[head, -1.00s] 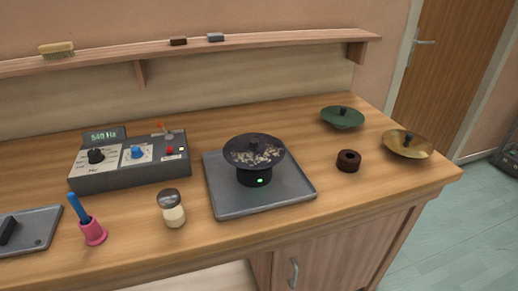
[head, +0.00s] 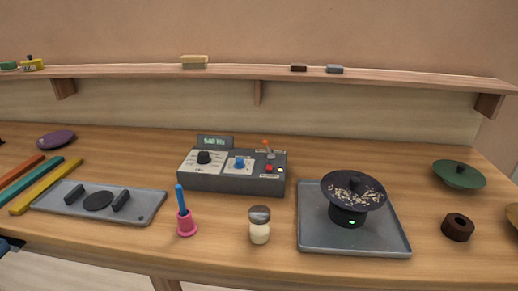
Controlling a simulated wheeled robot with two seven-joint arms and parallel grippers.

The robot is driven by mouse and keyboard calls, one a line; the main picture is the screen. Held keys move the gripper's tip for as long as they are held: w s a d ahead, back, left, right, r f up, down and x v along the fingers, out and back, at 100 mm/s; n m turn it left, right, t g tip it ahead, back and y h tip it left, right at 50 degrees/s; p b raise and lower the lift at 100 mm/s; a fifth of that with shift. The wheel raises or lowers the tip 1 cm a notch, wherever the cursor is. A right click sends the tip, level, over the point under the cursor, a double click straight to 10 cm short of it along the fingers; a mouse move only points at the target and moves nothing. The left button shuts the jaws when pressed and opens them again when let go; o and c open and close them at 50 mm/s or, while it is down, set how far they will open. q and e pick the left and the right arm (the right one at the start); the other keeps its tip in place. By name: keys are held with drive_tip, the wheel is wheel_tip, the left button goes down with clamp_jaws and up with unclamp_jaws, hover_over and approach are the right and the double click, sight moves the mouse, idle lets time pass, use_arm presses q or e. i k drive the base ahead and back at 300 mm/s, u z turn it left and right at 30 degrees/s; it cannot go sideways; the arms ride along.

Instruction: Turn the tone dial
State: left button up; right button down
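The tone generator box (head: 232,182) stands on the bench near the middle of the head view. It has a small green display (head: 214,142) that seems to read 540 Hz. A black dial (head: 204,157) sits on its left panel and a blue dial (head: 240,163) on its middle panel. I cannot read which one is labelled tone. A lever with an orange tip and small buttons are on its right side.
In front of the box stand a pink holder with a blue handle (head: 185,215) and a shaker (head: 259,225). At right, a dark plate with scattered grains (head: 353,190) rests on a black stand on a grey tray (head: 308,232). A grey fixture (head: 70,203) and coloured bars lie left.

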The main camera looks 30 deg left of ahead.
sight(204, 158)
drive_tip(key=z, duration=2.05)
drive_tip(key=k, duration=1.65)
drive_tip(key=u, duration=1.8)
